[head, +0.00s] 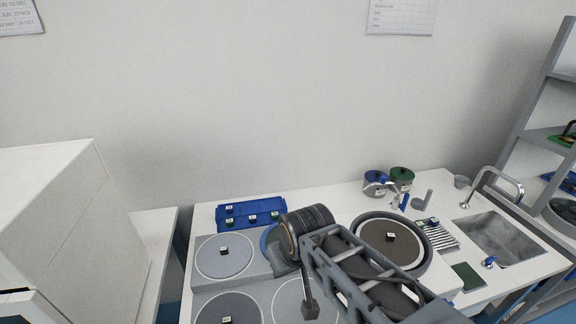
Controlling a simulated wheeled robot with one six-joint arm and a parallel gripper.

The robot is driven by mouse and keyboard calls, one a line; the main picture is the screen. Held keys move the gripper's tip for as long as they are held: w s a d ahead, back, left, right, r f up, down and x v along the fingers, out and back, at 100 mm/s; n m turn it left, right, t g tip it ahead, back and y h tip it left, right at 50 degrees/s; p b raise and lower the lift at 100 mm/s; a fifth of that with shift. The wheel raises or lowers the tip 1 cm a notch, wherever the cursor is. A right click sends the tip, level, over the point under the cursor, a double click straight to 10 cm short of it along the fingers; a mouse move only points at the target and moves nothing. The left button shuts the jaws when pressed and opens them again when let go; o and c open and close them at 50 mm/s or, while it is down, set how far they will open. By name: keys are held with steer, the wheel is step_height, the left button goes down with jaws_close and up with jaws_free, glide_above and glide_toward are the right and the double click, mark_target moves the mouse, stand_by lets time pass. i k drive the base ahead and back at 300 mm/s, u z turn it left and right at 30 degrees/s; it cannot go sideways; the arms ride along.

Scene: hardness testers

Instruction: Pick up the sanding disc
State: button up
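Several flat round discs lie on the worktop, and I cannot tell for certain which is the sanding disc. A darker brown-grey disc (408,250) lies in a round dark-rimmed basin to the right. Small tagged cubes sit on several of them. My arm crosses the middle. A narrow dark part hangs below it over the front right pale disc and may belong to my gripper; the fingers are not clear.
A blue tray (267,211) with small cubes stands at the back left. Lidded pots (401,177), a slatted rack (440,236), a green pad (467,277) and a sink (497,239) with a tap are at the right. A white cabinet (62,220) stands left; shelves stand far right.

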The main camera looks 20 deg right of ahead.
mark_target(394, 240)
steer(key=u, duration=0.05)
steer(key=k, duration=1.1)
steer(key=z, duration=0.95)
steer(key=i, duration=1)
steer(key=u, duration=0.3)
